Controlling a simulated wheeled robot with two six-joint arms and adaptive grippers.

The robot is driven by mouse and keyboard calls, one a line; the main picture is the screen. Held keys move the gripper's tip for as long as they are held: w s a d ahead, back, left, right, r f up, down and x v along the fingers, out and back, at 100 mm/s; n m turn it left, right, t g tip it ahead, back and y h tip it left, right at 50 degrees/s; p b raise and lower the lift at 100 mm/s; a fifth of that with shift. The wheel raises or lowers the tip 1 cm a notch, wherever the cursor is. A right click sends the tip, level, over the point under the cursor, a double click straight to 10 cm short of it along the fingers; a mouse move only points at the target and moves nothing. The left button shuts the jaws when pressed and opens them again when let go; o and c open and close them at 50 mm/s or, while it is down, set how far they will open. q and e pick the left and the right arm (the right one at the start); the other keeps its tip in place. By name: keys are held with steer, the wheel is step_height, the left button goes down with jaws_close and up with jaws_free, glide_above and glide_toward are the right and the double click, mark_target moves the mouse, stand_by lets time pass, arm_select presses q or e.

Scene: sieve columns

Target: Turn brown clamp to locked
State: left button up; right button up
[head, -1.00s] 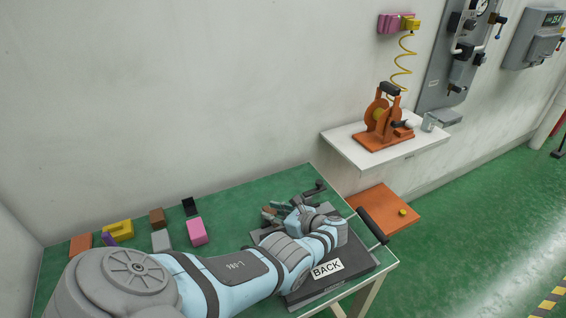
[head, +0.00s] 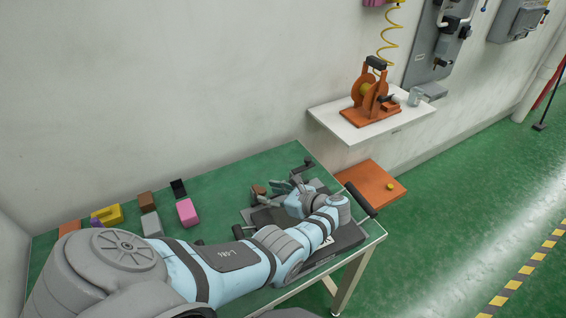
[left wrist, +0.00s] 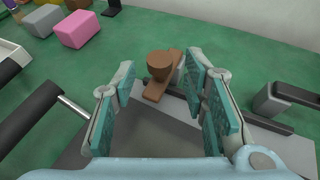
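The brown clamp (left wrist: 160,70) stands on a grey plate, with a round knob on top and a flat brown bar running under it. In the left wrist view it lies just beyond and between my fingers. In the head view the brown clamp (head: 259,190) shows small beside my left gripper (head: 292,187). In the wrist view my left gripper (left wrist: 165,105) is open, its two teal-padded fingers wide apart with nothing between the pads. I cannot tell whether the fingers touch the clamp. My right gripper is not in view.
The grey fixture (left wrist: 155,135) has black-handled levers at its left (left wrist: 32,120) and right (left wrist: 290,95). Coloured blocks, among them a pink one (head: 188,212), lie left on the green table (head: 225,185). A white shelf (head: 345,130) holds an orange device (head: 370,98).

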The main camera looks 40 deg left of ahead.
arm_select(q)
steer(key=v, duration=0.7)
steer(key=shift+s+d+r, duration=0.15)
steer(key=shift+d+r, duration=0.1)
steer(key=shift+a, duration=0.1)
